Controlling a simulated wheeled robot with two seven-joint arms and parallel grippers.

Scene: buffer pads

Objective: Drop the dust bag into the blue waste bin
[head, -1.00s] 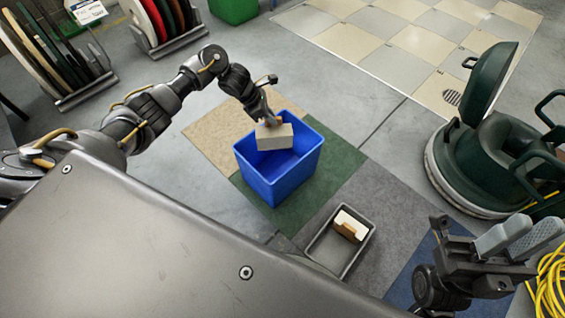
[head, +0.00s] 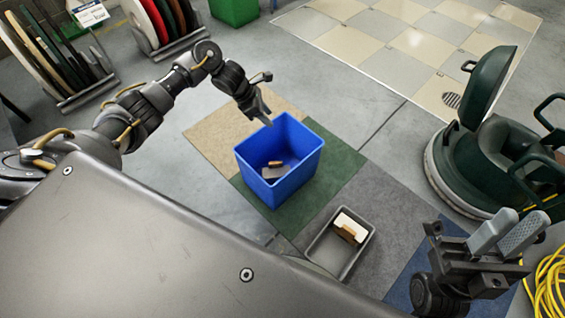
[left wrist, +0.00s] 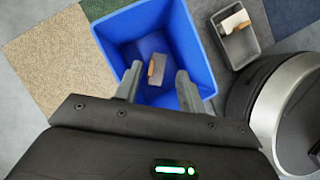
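The blue waste bin (head: 282,190) stands on the carpet tiles in the middle of the head view. The dust bag (head: 270,172), grey-beige with a tan piece on it, lies at the bottom of the bin. The bag (left wrist: 160,82) and the bin (left wrist: 122,28) also show in the left wrist view. My left gripper (head: 265,118) is above the bin's far left rim. Its fingers (left wrist: 158,82) are apart with nothing between them. My right gripper (head: 508,232) is at the lower right, away from the bin, with its two grey fingers apart and empty.
A grey tray (head: 320,256) holding a white and brown item stands right of the bin. A dark green floor machine (head: 490,150) is at the right, near a yellow cable coil (head: 550,285). Disc racks (head: 180,45) stand at the upper left.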

